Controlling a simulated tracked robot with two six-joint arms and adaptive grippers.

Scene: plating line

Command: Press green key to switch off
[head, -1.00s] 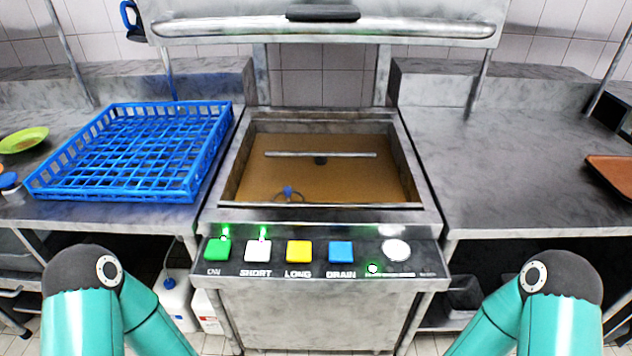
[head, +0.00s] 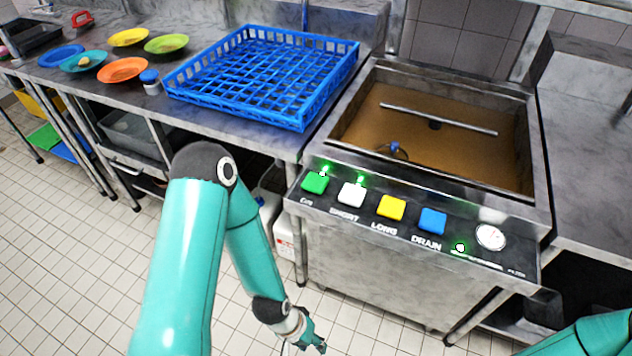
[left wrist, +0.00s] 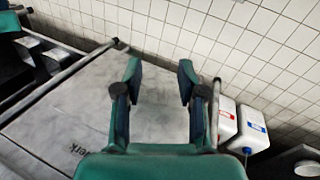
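The green key (head: 315,183) is at the left end of the control panel on the front of the dishwasher, above the label that seems to read ON. A small green light (head: 323,172) glows just behind it. A white key (head: 351,194), a yellow key (head: 391,207) and a blue key (head: 432,221) follow to the right. My left gripper (head: 316,345) hangs low in front of the machine, well below the panel and apart from it. In the left wrist view its two fingers (left wrist: 160,82) are spread with nothing between them. My right gripper is out of view.
A blue rack (head: 262,75) stands on the left counter beside several coloured plates (head: 122,70). The dishwasher basin (head: 432,130) is open with brown water. White canisters (head: 284,238) stand under the counter. The floor (head: 80,240) at left is clear.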

